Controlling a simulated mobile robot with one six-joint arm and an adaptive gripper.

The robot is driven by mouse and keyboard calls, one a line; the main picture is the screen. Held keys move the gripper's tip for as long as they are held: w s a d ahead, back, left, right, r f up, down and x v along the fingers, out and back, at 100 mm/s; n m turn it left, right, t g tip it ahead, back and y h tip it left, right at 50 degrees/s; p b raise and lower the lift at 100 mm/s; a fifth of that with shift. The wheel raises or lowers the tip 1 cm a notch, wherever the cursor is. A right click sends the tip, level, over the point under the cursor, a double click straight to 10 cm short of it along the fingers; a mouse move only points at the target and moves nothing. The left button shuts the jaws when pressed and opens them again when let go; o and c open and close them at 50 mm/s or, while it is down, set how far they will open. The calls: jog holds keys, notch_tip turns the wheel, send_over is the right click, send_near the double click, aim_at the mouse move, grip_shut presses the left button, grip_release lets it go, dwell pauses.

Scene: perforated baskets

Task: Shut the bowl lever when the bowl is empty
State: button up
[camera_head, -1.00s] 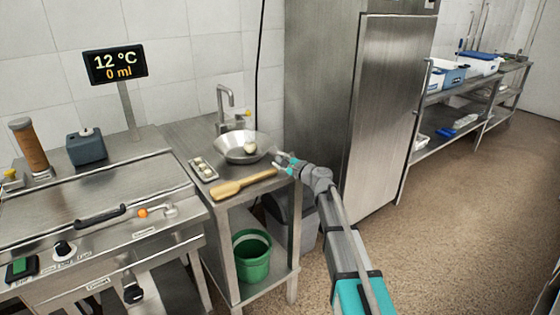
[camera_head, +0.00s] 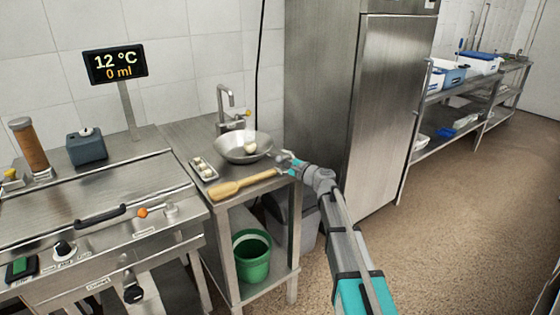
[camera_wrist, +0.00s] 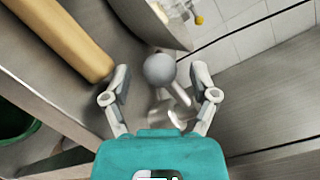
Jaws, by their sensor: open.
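A metal bowl (camera_head: 228,149) stands on the steel stand under the tap, with a pale round thing (camera_head: 249,147) inside it. Whether liquid is in the bowl cannot be made out. The display (camera_head: 115,66) reads 12 °C and 0 ml. My gripper (camera_head: 285,158) is at the bowl's right side. In the wrist view my gripper (camera_wrist: 160,88) is open, with a grey ball knob (camera_wrist: 160,69) between its fingers and clear of both. The knob seems to belong to the bowl lever (camera_wrist: 178,92), below the bowl's rim (camera_wrist: 150,25); the lever is mostly hidden in the head view.
A wooden paddle (camera_head: 240,184) lies along the stand's front edge beside a small tray (camera_head: 203,171) of pale round things. A tap (camera_head: 226,100) rises behind the bowl. A green bucket (camera_head: 251,262) stands on the lower shelf. A tall steel cabinet (camera_head: 325,90) is behind the arm.

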jog(key=v, duration=1.1)
jog(key=shift+a, duration=0.1)
jog(key=s+f+n+g+h, duration=0.5)
jog(key=s+f+n+g, duration=0.3)
jog(key=s+f+n, duration=0.45)
jog(key=s+d+f+n+g+h, duration=0.4)
jog(key=s+d+h, duration=0.5)
jog(key=s, duration=0.6)
notch_tip(320, 180, up, 18)
jog(key=y+p, duration=0.1)
jog(key=p, duration=1.8)
jog(key=shift+d+m+g+p, duration=0.25)
jog(key=shift+m+g+p, duration=0.1)
jog(key=shift+m, duration=0.1)
